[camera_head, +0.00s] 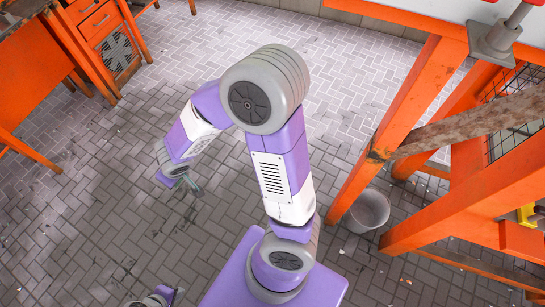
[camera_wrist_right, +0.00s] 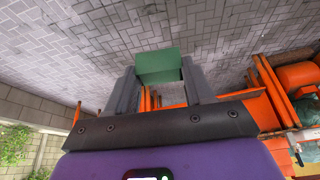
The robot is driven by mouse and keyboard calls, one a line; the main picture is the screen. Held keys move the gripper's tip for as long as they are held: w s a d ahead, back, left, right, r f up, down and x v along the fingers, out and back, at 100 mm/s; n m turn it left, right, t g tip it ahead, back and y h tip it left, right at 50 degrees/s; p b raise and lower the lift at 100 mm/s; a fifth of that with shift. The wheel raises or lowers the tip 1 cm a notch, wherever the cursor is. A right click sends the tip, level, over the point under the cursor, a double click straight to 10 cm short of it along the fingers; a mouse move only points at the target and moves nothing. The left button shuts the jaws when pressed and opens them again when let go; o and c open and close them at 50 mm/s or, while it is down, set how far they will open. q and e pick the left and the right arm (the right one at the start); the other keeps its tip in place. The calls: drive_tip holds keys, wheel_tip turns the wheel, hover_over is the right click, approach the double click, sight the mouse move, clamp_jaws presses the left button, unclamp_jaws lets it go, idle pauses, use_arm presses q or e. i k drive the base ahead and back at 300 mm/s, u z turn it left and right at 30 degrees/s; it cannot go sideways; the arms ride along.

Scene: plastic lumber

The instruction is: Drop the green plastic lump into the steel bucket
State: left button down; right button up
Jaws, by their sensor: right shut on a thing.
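The green plastic lump (camera_wrist_right: 158,66) is a block held between the two grey fingers of my right gripper (camera_wrist_right: 158,80) in the right wrist view. The lump does not show in the head view. The steel bucket (camera_head: 368,211) is pale grey and stands upright on the floor in the head view, between the legs of an orange bench at the right. Its inside looks empty.
The orange bench (camera_head: 440,215) has thick legs close on both sides of the bucket. A rusty beam (camera_head: 470,127) crosses above the bucket to the right. An orange drawer cabinet (camera_head: 103,30) stands at the upper left. The tiled floor (camera_head: 90,190) at left is clear.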

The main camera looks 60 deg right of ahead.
sight(362, 217)
drive_tip(key=z, duration=3.3)
drive_tip(key=i, duration=1)
